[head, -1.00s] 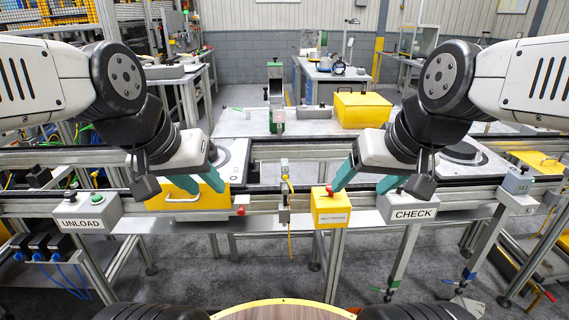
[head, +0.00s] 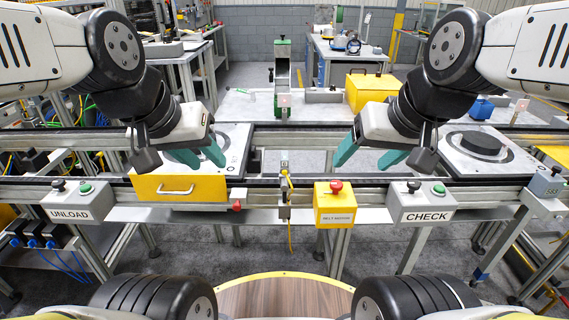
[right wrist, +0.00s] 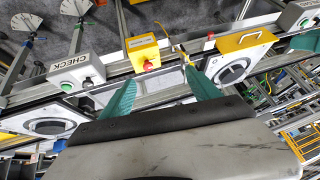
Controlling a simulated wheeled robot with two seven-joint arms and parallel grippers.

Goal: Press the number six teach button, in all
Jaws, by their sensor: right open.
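I cannot make out a button marked six. A grey UNLOAD box (head: 72,208) at the left carries a black knob (head: 58,185) and a green button (head: 86,188). A grey CHECK box (head: 424,209) at the right carries a black knob (head: 413,186) and a green button (head: 438,189). It also shows in the right wrist view (right wrist: 80,70). My left gripper (head: 203,158) is open and empty above the left pallet. My right gripper (head: 382,158) is open and empty above the rail. Its spread teal fingers show in the right wrist view (right wrist: 160,80).
A yellow box (head: 335,207) with a red mushroom button (head: 336,187) stands beside CHECK. A yellow drawer-like part with a handle (head: 178,189) fronts the left pallet. A dark disc (head: 485,144) lies on the right pallet. A small grey box (head: 547,182) stands at far right.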

